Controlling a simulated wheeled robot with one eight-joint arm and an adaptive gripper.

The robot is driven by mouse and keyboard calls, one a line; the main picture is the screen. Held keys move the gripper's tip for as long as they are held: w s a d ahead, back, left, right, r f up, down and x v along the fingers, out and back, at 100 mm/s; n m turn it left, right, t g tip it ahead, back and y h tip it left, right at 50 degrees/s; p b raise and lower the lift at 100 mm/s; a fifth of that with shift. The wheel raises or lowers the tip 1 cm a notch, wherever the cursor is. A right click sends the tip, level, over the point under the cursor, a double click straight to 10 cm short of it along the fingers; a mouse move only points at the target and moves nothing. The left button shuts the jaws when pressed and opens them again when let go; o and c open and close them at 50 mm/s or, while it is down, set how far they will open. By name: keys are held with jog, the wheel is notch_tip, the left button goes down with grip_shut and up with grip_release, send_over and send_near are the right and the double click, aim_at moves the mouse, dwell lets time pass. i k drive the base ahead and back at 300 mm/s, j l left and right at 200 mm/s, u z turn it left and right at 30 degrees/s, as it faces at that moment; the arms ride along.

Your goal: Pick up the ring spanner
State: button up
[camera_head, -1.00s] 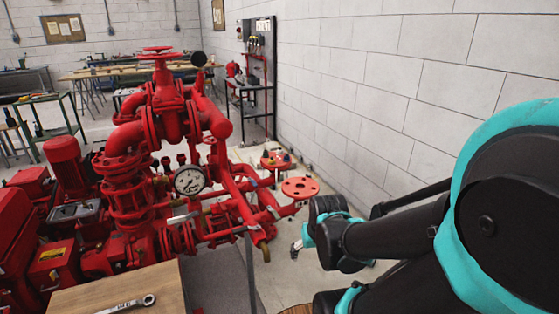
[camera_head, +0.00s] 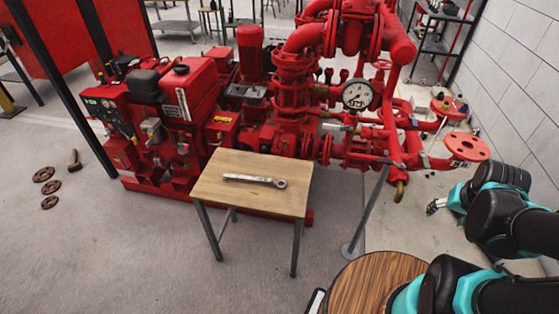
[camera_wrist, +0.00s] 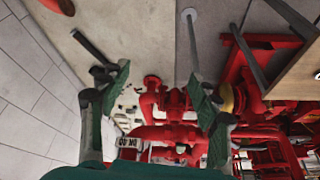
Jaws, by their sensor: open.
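The ring spanner (camera_head: 250,179), a silver tool with its ring end to the right, lies flat on a small wooden-topped table (camera_head: 225,168) in the head view. In the wrist view only a sliver of it shows at the right edge, on the table top (camera_wrist: 298,80). My gripper (camera_wrist: 160,85) is open and empty, its two fingers spread in the wrist view, with the floor and red pump pipes beyond them. In the head view my gripper (camera_head: 436,206) is small, well to the right of the table and apart from the spanner.
The red pumpset (camera_head: 290,110) with its gauge (camera_head: 357,96) stands right behind the table. A round wooden top (camera_head: 370,285) is at the front, near my arm. A thin grey post (camera_head: 368,212) stands between table and arm.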

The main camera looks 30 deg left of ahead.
aim_at(225, 176)
jog(key=u, duration=1.65)
